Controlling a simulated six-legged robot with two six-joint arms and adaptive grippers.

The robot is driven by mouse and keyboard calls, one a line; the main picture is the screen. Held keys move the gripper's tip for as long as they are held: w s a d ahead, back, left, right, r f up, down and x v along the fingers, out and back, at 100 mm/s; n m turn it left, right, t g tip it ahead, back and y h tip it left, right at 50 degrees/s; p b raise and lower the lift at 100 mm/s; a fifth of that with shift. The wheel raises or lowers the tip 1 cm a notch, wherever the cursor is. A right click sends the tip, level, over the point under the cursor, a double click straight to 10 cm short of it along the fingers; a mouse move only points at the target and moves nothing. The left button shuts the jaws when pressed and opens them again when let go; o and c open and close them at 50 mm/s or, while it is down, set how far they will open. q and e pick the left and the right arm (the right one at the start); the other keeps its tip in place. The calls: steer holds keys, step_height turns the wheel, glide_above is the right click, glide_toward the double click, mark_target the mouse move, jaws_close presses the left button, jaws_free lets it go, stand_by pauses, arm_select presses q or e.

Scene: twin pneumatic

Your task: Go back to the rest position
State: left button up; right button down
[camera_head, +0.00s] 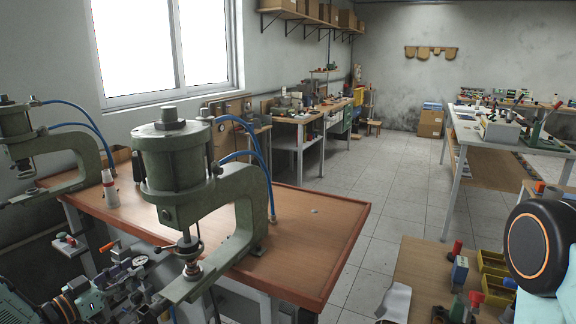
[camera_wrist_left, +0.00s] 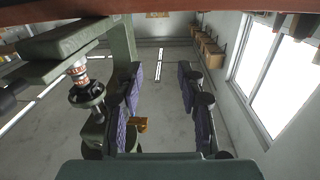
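My left gripper (camera_head: 128,278) is at the lower left of the head view, in front of the workbench and beside the green pneumatic press (camera_head: 178,170). In the left wrist view the left gripper (camera_wrist_left: 160,85) shows its purple-padded fingers spread apart with nothing held between them. The press's arm and lower ram show at the left of the wrist view (camera_wrist_left: 86,92), close to one finger; I cannot tell whether they touch. A second green press (camera_head: 45,150) stands farther left. My right gripper is not in view.
A lower-right bench (camera_head: 425,262) holds yellow bins (camera_head: 494,265). A table (camera_head: 465,128) stands at the right. The tiled floor (camera_head: 375,175) between is clear.

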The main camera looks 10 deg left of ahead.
arm_select(q)
steer(key=s+d+f+n+g+y+b, duration=0.25)
steer(key=s+d+f, duration=0.35)
steer(key=f, duration=0.4)
steer(key=s+d+f+n+g+y+b, duration=0.15)
steer(key=s+d+f+n+g, duration=0.25)
steer(key=d+f, duration=0.55)
steer(key=s+d+f+g+y+b, duration=0.1)
steer(key=s+d+f+g, duration=0.1)
steer(key=s, duration=0.8)
steer(key=s+d+f+m+g+b, duration=0.1)
steer(key=s+d+g, duration=0.3)
steer(key=s, duration=0.6)
steer(key=s+d+f+g+y+b, duration=0.1)
steer(key=s+d+f+g+b, duration=0.2)
steer(key=s, duration=0.7)
steer(key=shift+d+f+g+y, duration=0.3)
steer(key=shift+f+g, duration=0.1)
steer(key=shift+g, duration=0.15)
steer(key=shift+s+a, duration=0.1)
